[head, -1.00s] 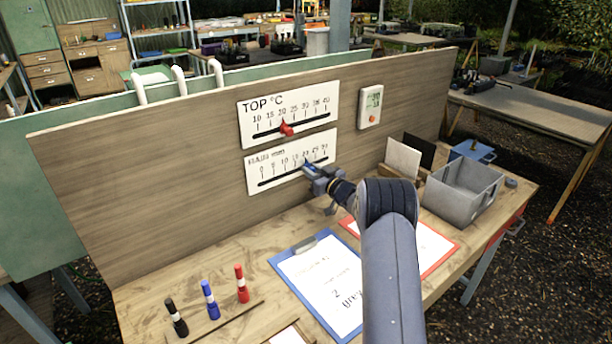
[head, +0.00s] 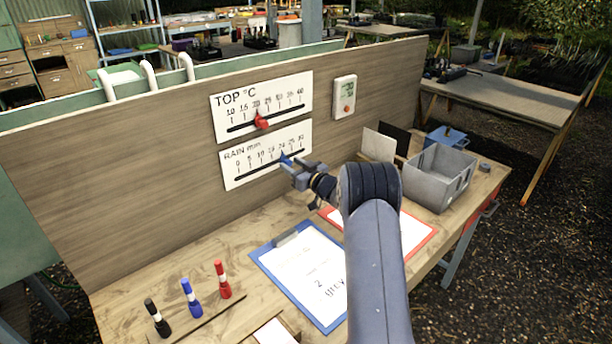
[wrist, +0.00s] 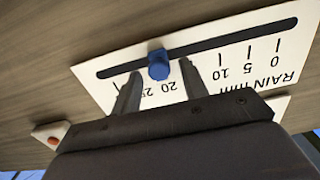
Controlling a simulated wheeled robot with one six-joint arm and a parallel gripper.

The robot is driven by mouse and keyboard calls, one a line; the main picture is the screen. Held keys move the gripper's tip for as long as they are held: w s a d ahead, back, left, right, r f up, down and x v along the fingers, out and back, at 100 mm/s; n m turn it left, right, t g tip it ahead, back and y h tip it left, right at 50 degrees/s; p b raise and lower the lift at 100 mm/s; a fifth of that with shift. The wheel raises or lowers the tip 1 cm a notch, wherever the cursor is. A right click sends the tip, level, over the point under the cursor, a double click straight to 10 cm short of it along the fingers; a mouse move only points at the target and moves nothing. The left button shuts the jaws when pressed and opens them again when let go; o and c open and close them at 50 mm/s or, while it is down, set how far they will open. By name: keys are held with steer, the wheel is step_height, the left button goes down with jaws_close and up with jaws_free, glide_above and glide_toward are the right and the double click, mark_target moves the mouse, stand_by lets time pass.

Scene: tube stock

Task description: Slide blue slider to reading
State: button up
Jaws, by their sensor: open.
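The blue slider (head: 284,157) sits on the dark slot of the white RAIN mm scale (head: 230,173), at about 20 or slightly towards 25. In the wrist view the blue slider (wrist: 158,66) stands out from the slot of the upside-down scale (wrist: 92,68). My gripper (head: 291,164) is at the board, and in the wrist view its two open fingers (wrist: 160,82) are on either side of the slider, with visible gaps. The fingers cover some of the numbers. A white wall unit (head: 344,97) has a green display whose digits are too small to read surely.
On the bench lie a blue clipboard (head: 262,257) and red clipboard (head: 425,240); several markers (head: 191,298) stand at the left. A grey bin (head: 432,183) stands at the right.

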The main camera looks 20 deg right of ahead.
mark_target(286, 162)
steer(key=b+v, duration=0.1)
steer(key=v, duration=0.7)
steer(key=shift+s+b, duration=0.2)
steer(key=shift+b, duration=0.15)
steer(key=shift+d, duration=0.1)
steer(key=p+x, duration=0.2)
steer(key=x, duration=0.8)
steer(key=shift+w+p, duration=0.35)
steer(key=shift+a, duration=0.3)
